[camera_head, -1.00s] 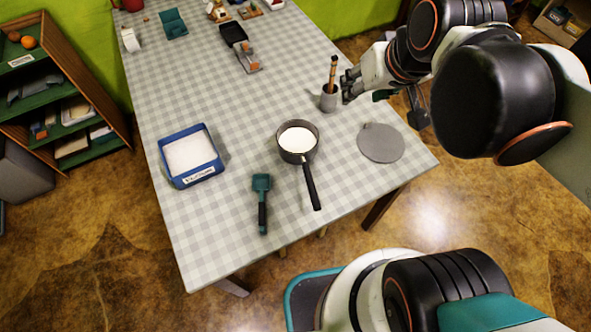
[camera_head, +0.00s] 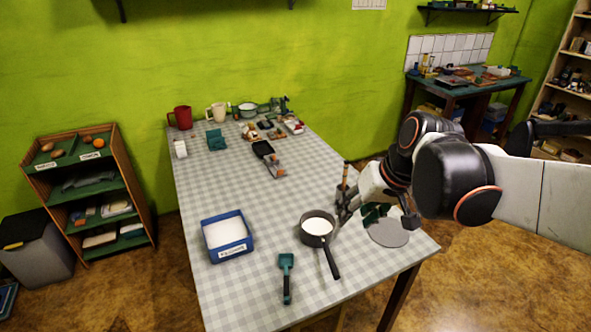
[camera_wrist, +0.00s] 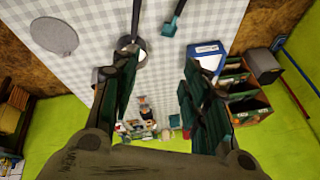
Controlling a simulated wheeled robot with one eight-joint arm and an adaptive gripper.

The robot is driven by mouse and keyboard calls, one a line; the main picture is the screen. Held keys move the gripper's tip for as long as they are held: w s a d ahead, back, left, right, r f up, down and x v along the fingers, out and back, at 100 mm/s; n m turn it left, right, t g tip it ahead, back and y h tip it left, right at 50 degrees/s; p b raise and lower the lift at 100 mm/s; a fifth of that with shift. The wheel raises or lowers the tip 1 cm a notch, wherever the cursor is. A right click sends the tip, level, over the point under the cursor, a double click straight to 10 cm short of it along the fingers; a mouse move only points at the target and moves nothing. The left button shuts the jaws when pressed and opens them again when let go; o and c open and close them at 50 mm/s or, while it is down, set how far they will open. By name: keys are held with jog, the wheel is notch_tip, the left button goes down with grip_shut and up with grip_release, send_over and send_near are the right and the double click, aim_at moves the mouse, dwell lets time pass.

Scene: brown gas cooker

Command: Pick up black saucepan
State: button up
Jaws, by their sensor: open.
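The black saucepan (camera_head: 316,241) stands on the checked table with something white in it. Its handle points to the near right in the head view. In the wrist view the saucepan's handle (camera_wrist: 136,18) shows at the top, and the pan body lies just beyond the left finger's tip, partly covered. My gripper (camera_head: 345,212) is at the pan's right side, close to its rim; I cannot tell whether it touches. In the wrist view my gripper (camera_wrist: 160,62) has its fingers wide apart with nothing between them.
A grey cup with a brush (camera_head: 344,184) stands behind my gripper, partly hidden. A grey disc (camera_head: 388,236) lies right of the pan. A teal-headed tool (camera_head: 286,275) and a blue box (camera_head: 227,247) are to its left. The table's middle (camera_head: 240,185) is mostly clear.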

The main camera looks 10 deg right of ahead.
jog(key=w+f, duration=0.1)
jog(key=w, duration=0.1)
jog(key=g+y, duration=0.2)
jog(key=g, duration=0.1)
send_over(330, 259)
jog(key=s+d, duration=0.2)
jog(key=d, duration=0.3)
notch_tip(330, 259, down, 9)
notch_tip(330, 259, down, 10)
jog(key=w+d+g+y, duration=0.1)
jog(key=w+d+y, duration=0.1)
jog(key=w+d, duration=0.1)
jog(key=b+x, duration=0.1)
jog(key=x, duration=0.3)
jog(key=b+x, duration=0.2)
jog(key=x, duration=0.3)
jog(key=b+x, duration=0.2)
jog(key=x, duration=0.3)
jog(key=shift+s+d+f, duration=0.1)
jog(key=shift+s, duration=0.15)
grip_shut()
